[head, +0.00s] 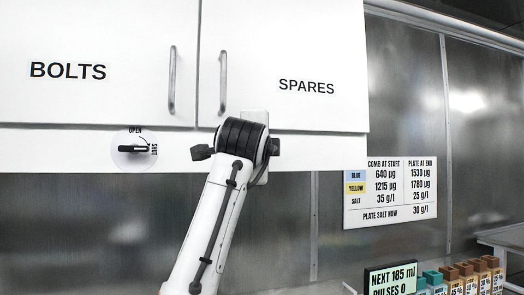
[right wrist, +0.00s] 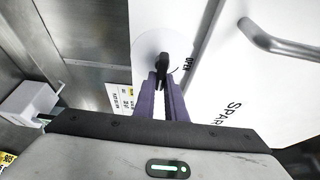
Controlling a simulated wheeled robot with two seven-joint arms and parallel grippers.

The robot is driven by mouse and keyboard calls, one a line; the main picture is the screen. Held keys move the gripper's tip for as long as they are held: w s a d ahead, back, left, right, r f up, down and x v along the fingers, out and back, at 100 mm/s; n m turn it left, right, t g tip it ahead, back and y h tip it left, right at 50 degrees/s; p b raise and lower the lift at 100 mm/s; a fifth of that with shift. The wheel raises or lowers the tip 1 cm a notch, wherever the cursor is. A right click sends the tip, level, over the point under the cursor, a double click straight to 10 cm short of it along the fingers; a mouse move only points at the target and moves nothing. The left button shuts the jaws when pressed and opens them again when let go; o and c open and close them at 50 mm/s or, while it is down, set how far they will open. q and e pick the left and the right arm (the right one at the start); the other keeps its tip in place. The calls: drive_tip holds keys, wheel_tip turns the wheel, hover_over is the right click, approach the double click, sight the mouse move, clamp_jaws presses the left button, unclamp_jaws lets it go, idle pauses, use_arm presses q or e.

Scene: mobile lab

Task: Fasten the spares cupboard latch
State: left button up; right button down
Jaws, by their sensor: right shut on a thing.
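The white SPARES cupboard door (head: 300,55) is closed flush in the head view, with its upright bar handle (head: 223,82). My right arm's wrist hides its latch in the head view. In the right wrist view the latch is a round white plate (right wrist: 148,42) with a black knob (right wrist: 164,62). The OPEN label is right of the knob; no SHUT label shows there. The purple fingers of my right gripper (right wrist: 162,80) are closed on the knob's near end. The knob lies roughly up-down in that view; which end points is unclear. My left gripper is not in view.
The BOLTS door (head: 85,70) is closed to the left. Its latch (head: 132,149) lies level, with its right end by SHUT. A salt chart (head: 390,192), a display (head: 391,279) and small coloured blocks (head: 465,270) are at the right.

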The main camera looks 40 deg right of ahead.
drive_tip(key=c, duration=1.8)
unclamp_jaws()
